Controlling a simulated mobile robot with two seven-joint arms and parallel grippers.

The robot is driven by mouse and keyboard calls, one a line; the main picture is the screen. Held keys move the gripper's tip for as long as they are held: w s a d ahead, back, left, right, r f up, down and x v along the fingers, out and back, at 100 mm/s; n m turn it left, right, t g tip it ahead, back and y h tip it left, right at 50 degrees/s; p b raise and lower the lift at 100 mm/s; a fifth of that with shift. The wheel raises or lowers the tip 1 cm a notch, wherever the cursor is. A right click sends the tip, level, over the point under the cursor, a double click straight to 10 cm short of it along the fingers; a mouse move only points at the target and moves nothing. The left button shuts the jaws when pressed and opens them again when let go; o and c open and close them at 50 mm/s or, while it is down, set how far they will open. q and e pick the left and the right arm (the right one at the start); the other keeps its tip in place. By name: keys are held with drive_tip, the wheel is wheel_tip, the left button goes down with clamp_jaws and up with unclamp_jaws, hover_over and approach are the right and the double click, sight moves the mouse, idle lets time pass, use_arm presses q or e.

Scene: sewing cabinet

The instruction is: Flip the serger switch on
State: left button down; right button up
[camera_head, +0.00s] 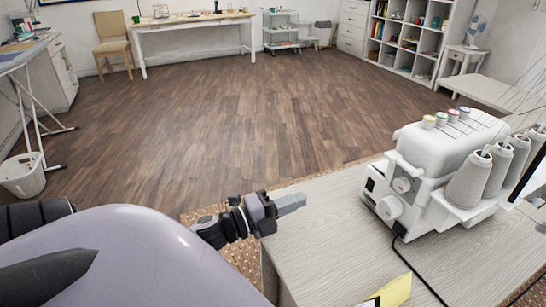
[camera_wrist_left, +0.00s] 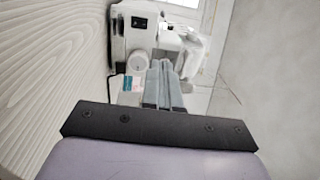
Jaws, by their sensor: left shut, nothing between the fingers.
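The white serger (camera_head: 432,150) stands on a light wood-grain cabinet top (camera_head: 335,240), with thread cones on its near right side. Its small black switch panel (camera_head: 370,184) is on the left end, beside a round white handwheel (camera_head: 390,207). My left gripper (camera_head: 300,201) is shut and empty, left of the serger and clearly apart from it, over the cabinet's left edge. In the left wrist view the closed fingers (camera_wrist_left: 164,68) point toward the serger's end. The black switch panel (camera_wrist_left: 140,22) shows there above and left of the fingertips. The switch's position is too small to tell.
A dark cable (camera_head: 418,272) runs from the serger across the cabinet top, near a yellow item (camera_head: 392,292) at the front. Open wood floor (camera_head: 230,110) lies beyond. A table (camera_head: 190,22), a chair (camera_head: 113,42) and shelves (camera_head: 408,38) stand far back.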

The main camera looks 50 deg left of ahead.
use_arm(q)
drive_tip(key=v, duration=0.2)
drive_tip(key=r+v, duration=0.1)
drive_tip(key=v, duration=0.2)
drive_tip(key=shift+s+a, duration=0.1)
use_arm(e)
drive_tip(key=shift+s+f, duration=0.1)
drive_tip(key=shift+s, duration=0.05)
idle(0.5)
